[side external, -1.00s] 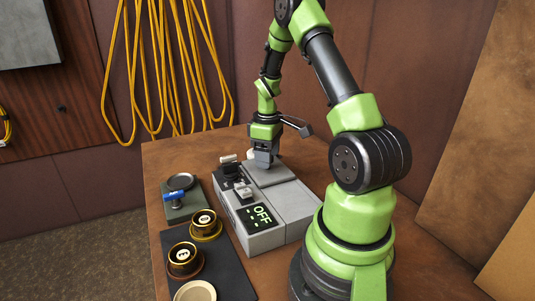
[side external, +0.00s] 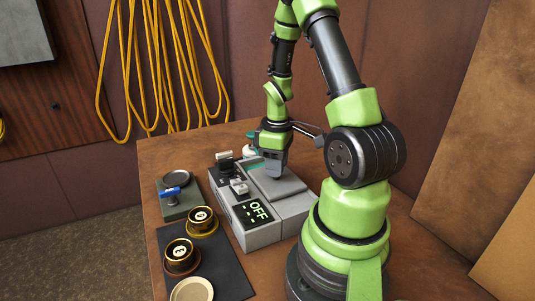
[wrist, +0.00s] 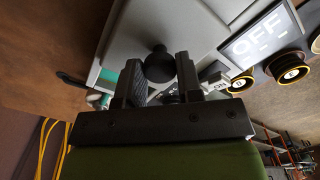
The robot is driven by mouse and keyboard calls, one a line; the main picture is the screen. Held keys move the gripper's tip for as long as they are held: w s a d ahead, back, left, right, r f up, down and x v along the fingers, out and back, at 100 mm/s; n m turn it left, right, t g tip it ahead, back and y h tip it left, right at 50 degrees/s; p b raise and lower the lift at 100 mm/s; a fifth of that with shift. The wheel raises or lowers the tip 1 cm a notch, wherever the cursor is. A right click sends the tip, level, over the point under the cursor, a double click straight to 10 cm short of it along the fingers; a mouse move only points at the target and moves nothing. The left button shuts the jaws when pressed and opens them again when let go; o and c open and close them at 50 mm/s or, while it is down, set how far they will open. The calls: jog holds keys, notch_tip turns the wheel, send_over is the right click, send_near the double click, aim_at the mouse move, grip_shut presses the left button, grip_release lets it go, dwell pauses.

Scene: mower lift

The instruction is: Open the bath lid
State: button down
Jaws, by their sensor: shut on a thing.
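The bath is a grey box-shaped unit (side external: 263,239) on the brown table, with a display reading OFF. Its flat grey lid (side external: 291,189) lies on top, shifted so that a teal strip of the bath (side external: 256,169) shows along its far left side. My gripper (side external: 275,176) points down at the lid. In the wrist view my gripper (wrist: 159,75) is shut on the lid's round black knob (wrist: 158,64), which sits between the two fingers. The grey lid (wrist: 180,28) spreads beyond the knob there. Most of the bath's inside is hidden.
A blue-handled tool (side external: 172,192) lies on a green base. Yellow cables (side external: 160,65) hang on the wall behind.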

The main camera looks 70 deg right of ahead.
jog(key=shift+s+a, duration=1.2)
jog(key=shift+a, duration=0.05)
jog(key=c, duration=0.8)
grip_release()
jog(key=shift+r, duration=0.1)
notch_tip(320, 180, up, 10)
jog(key=shift+f, duration=0.1)
notch_tip(320, 180, up, 12)
send_over(283, 186)
dwell(1.0)
